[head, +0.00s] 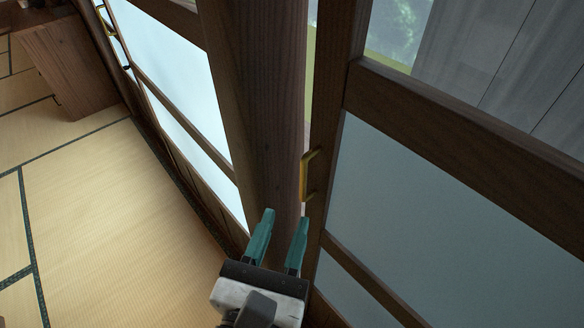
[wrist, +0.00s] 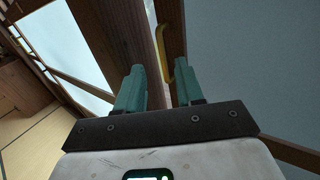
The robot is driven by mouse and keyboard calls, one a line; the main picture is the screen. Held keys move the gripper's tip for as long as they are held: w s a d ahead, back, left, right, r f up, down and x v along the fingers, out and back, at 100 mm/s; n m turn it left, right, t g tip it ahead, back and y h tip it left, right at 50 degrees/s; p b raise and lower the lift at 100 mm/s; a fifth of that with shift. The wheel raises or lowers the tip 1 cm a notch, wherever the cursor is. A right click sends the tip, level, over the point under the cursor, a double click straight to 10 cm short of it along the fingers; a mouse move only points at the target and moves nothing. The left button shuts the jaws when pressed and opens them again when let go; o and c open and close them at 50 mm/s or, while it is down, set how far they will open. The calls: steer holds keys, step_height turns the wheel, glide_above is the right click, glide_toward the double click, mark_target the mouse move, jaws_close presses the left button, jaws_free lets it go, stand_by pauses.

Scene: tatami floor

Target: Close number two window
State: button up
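A wood-framed window panel (head: 440,130) with frosted panes fills the right of the head view. A narrow gap with a light strip (head: 310,75) lies between its edge and the dark wooden post (head: 268,100). A brass handle (head: 308,176) sits on the panel's near edge. It also shows in the wrist view (wrist: 162,50), just beyond the fingers. My gripper (head: 285,215) has two teal fingers spread apart with nothing between them. It is below and slightly left of the handle, apart from it. I see no number on any window.
Another frosted panel (head: 175,75) with a brass handle (head: 106,19) stands left of the post. A wooden box-like piece (head: 70,65) stands on the tatami floor (head: 110,210) at the upper left. The floor at left is clear.

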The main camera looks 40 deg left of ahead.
mark_target(303, 171)
steer(key=x, duration=1)
jaws_close()
steer(key=shift+a, duration=0.1)
stand_by(0.4)
